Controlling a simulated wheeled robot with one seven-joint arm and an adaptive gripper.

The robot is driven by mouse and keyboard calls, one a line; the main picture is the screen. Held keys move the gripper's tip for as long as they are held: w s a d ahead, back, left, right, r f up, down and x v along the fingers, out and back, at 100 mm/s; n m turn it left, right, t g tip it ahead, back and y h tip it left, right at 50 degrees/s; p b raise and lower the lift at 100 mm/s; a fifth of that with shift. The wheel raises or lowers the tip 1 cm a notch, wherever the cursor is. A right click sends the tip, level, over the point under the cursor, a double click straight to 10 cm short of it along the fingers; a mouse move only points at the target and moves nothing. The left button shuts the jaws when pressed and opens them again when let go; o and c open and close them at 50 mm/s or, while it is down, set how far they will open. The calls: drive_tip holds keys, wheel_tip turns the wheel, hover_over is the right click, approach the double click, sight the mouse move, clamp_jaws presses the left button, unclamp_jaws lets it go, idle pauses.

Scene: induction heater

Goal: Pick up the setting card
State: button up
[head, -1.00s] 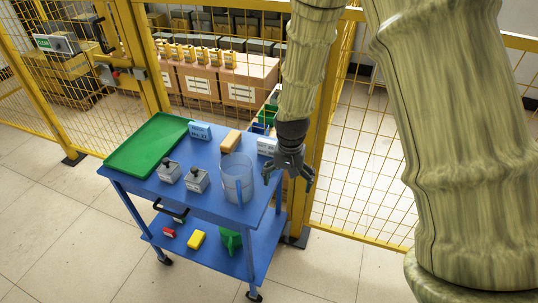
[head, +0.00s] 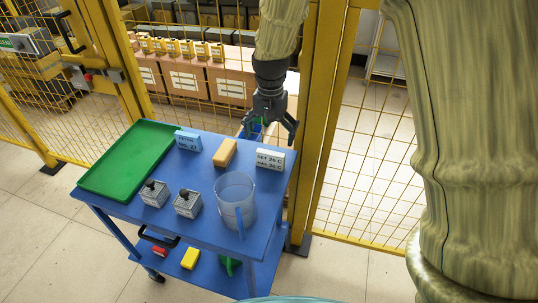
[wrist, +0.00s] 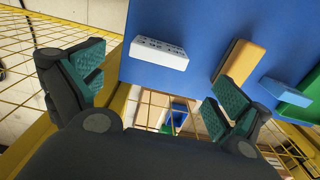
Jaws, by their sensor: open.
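The setting card (head: 270,160) is a small white block with dark print that seems to read "SET 26 C". It stands at the far right corner of the blue trolley's top. In the wrist view the card (wrist: 159,53) lies near the trolley edge, ahead of my fingers and roughly between them. My gripper (head: 268,133) is open and empty, just behind and above the card in the head view. Its teal-padded fingers show spread apart in the wrist view (wrist: 155,88). It appears apart from the card.
A tan block (head: 225,153), a blue card (head: 188,140), a clear jug (head: 235,198) and two grey weight-like blocks (head: 187,204) share the trolley top (head: 140,226) with a green tray (head: 92,183). A yellow mesh fence (head: 345,170) stands close behind.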

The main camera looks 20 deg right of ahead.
sight(270, 152)
drive_tip(key=f, duration=0.4)
drive_tip(key=shift+w+a, duration=0.1)
drive_tip(key=shift+a, duration=0.1)
drive_tip(key=shift+d+f, duration=0.1)
drive_tip(key=shift+f, duration=0.4)
drive_tip(key=shift+d+f+p, duration=0.1)
drive_tip(key=shift+f+p, duration=0.45)
drive_tip(key=shift+f, duration=1.6)
drive_tip(key=c, duration=1)
